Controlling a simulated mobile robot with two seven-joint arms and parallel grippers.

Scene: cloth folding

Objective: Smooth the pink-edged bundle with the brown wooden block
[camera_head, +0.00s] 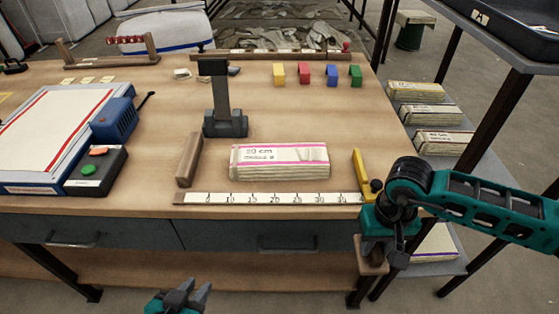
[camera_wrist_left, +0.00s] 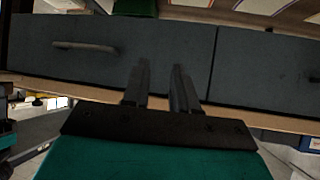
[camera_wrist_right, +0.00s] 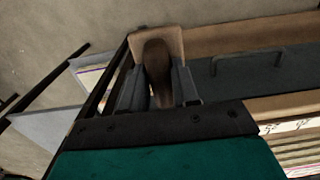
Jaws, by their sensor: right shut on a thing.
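The pink-edged bundle (camera_head: 280,162) lies flat on the table behind the ruler, a white pack with pink stripes and a printed label. My right gripper (camera_head: 376,248) is shut on the brown wooden block (camera_head: 373,266) by its darker handle, off the table's front right edge. In the right wrist view the block's tan base (camera_wrist_right: 160,42) shows beyond the fingers (camera_wrist_right: 160,90). My left gripper (camera_head: 185,295) is open and empty in front of the table; the left wrist view shows its fingers (camera_wrist_left: 160,88) apart before the drawer fronts.
A ruler strip (camera_head: 270,198) lies along the front edge. A brown wooden bar (camera_head: 188,160) stands left of the bundle, a yellow piece (camera_head: 361,176) right. A dark upright stand (camera_head: 222,105) is behind. Left are a button box (camera_head: 95,170) and blue device (camera_head: 113,120).

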